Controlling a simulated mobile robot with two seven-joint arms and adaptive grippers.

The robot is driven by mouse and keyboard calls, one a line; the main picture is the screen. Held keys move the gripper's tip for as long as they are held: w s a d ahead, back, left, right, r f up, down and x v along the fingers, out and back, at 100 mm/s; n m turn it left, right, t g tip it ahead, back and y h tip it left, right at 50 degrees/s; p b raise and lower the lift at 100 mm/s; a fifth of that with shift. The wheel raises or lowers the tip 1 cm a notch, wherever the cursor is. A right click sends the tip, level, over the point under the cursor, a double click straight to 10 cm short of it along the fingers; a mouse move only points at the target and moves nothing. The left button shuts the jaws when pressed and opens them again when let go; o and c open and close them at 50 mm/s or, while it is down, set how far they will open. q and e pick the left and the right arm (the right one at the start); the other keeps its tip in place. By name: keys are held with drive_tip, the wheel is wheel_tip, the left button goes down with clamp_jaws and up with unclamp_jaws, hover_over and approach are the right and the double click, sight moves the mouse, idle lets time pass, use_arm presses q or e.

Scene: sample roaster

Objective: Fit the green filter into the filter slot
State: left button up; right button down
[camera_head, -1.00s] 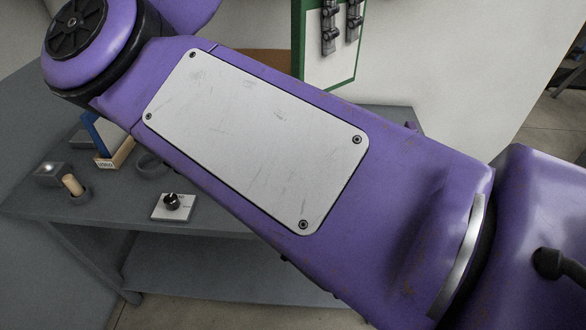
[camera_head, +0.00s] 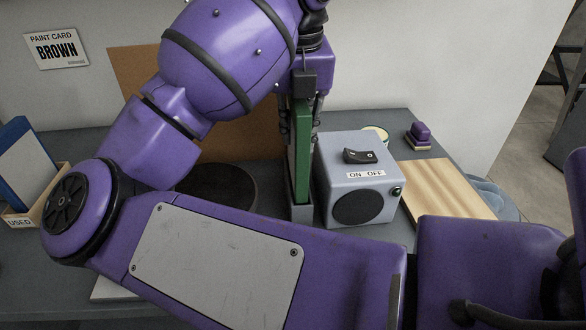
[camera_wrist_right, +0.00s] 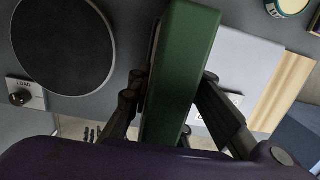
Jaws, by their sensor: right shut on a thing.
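The green filter (camera_head: 303,150) is a flat, upright panel with a green frame. My right gripper (camera_head: 303,125) is shut on it from above. In the right wrist view the green frame (camera_wrist_right: 182,70) stands between the two fingers. The filter's lower end meets a narrow grey upright holder (camera_head: 301,213), which looks like the filter slot, directly left of the grey roaster box (camera_head: 362,205). I cannot tell how deep the lower end sits in it. The slot's mouth is hidden in the right wrist view. My left gripper is not in view.
The box has an ON OFF switch (camera_head: 360,156). A dark round plate (camera_head: 215,185) lies left of the filter, before a brown board (camera_head: 132,75). A USED bin (camera_head: 40,210) holds a blue-framed filter (camera_head: 28,160). A wooden board (camera_head: 450,188) lies right of the box.

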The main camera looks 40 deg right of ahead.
sight(299, 103)
drive_tip(key=shift+f+b, duration=0.3)
drive_tip(key=shift+f, duration=2.6)
drive_tip(key=shift+f, duration=0.15)
drive_tip(key=c, duration=1.6)
unclamp_jaws()
drive_tip(key=r, duration=0.4)
drive_tip(key=s+r+p, duration=0.1)
drive_tip(key=r, duration=0.3)
drive_tip(key=a+r, duration=0.1)
drive_tip(key=r, duration=0.3)
drive_tip(key=shift+s+r, duration=0.1)
drive_tip(key=shift+s, duration=0.2)
